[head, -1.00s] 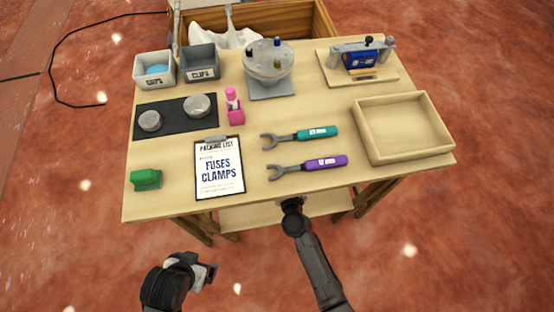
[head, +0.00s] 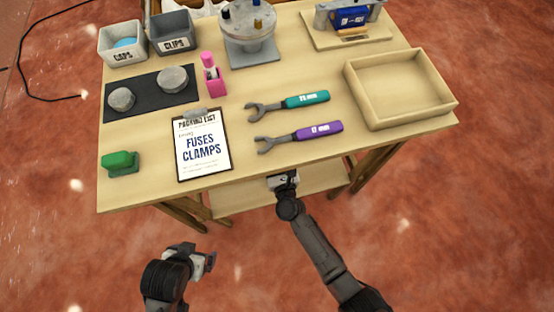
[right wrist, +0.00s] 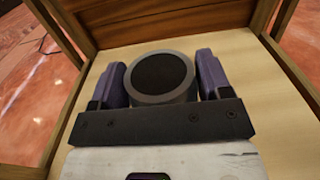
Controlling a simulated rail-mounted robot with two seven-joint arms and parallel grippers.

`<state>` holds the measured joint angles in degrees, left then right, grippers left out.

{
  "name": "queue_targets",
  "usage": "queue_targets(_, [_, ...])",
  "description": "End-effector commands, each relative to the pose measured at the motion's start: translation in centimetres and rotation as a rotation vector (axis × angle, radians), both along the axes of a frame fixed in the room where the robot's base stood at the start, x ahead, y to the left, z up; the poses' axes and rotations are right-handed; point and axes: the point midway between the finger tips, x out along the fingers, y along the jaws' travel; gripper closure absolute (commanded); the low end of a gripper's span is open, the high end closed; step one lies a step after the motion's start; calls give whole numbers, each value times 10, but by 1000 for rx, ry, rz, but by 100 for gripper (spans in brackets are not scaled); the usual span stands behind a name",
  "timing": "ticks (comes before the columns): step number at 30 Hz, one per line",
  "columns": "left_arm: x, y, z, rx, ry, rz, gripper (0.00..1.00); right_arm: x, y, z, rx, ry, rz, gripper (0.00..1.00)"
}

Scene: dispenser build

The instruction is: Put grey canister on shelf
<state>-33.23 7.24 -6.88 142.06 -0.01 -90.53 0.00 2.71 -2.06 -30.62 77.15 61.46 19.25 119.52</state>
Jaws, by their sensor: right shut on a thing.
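The grey canister (right wrist: 160,77), a round thing with a dark top and grey rim, is between the two purple fingers of my right gripper (right wrist: 162,85) in the right wrist view. The gripper is shut on it. The canister is over the wooden shelf (right wrist: 234,52) below the tabletop; I cannot tell whether it touches the boards. In the head view the shelf (head: 240,203) shows below the table's front edge, with my right wrist at it; the fingers and canister are hidden there. My left gripper (head: 209,258) is in front of the table, away from everything; its opening is unclear.
Table legs (head: 368,166) flank the shelf, and a wooden back panel (right wrist: 150,20) closes its far side. The tabletop (head: 300,165) above holds a clipboard (head: 203,150), two wrenches (head: 308,131), a wooden tray (head: 400,90) and a green block (head: 120,163).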

Motion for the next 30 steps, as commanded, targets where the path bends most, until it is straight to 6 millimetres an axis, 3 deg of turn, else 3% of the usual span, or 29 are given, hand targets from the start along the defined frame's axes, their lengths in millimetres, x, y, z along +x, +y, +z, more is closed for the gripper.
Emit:
queue_targets(13, [0,0,-4,-1,-1,1,4,1,1,-1,4,-6,-1,100])
queue_targets(14, [0,-1,-3,-3,-1,1,4,0,0,-2,1,-2,0,26])
queue_targets(21, [0,-3,-2,-12,-1,8,4,0,0,-2,1,-1,0,3])
queue_targets(30, [0,-3,1,-12,-1,8,4,0,0,2,1,-2,0,3])
